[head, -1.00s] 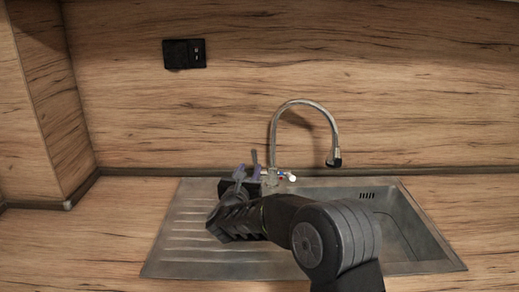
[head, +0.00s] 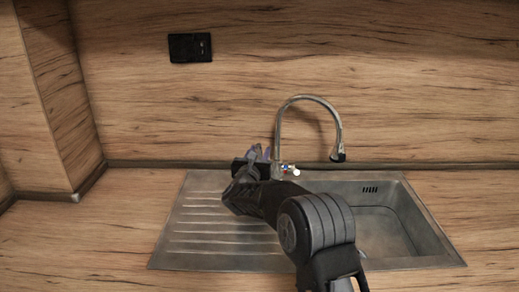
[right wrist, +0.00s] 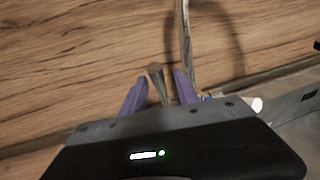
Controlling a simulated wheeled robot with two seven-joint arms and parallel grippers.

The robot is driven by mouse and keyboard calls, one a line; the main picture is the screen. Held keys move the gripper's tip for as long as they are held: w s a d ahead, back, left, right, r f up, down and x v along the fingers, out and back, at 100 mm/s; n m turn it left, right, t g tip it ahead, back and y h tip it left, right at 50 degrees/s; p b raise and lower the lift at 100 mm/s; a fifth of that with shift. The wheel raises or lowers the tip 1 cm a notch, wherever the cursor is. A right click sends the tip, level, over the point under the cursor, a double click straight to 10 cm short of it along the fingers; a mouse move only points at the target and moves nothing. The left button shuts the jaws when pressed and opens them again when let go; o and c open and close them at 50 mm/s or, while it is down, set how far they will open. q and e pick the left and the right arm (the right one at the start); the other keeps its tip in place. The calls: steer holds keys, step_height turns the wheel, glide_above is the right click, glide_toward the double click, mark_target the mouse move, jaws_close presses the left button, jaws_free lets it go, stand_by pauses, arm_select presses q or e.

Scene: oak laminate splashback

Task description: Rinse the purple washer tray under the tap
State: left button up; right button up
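The sink's tap (head: 308,98) has a tall curved silver spout with a dark nozzle over the basin. My right gripper (head: 258,152) is at the tap's left, near its base, above the back of the drainboard. In the right wrist view its two purple fingers (right wrist: 160,85) stand apart. A thin grey stick with a rounded end (right wrist: 156,75) shows between them, with a gap on each side; I cannot tell whether it is the tap's lever. No purple washer tray can be made out in either view. My left gripper is not in view.
The steel sink has a ribbed drainboard (head: 190,235) on the left and a basin (head: 400,235) on the right, partly hidden by my right arm. A white knob (head: 296,172) sits by the tap base. A black socket (head: 190,47) is on the wall. The left counter is clear.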

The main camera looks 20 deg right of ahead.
steer(key=shift+w+d, duration=0.2)
steer(key=shift+w, duration=0.1)
steer(key=shift+c, duration=0.6)
jaws_close()
stand_by(0.7)
